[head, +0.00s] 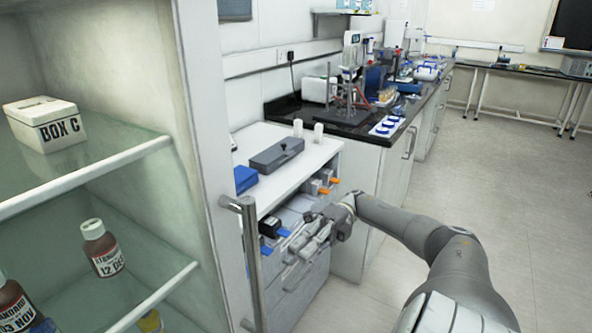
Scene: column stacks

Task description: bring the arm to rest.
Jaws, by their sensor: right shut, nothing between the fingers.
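My right gripper (305,240) is at the end of my right arm, which reaches in from the lower right. It is shut and empty, in front of the drawer unit below the white counter. It shows small, so I cannot tell whether it touches anything there. My left gripper is not in view.
A glass-shelved cabinet stands at the left, with a white box marked BOX C (44,123) and a brown bottle (102,247). Its vertical door handle (250,262) stands near my gripper. A black-topped bench (352,128) runs behind. The floor (500,190) at right is clear.

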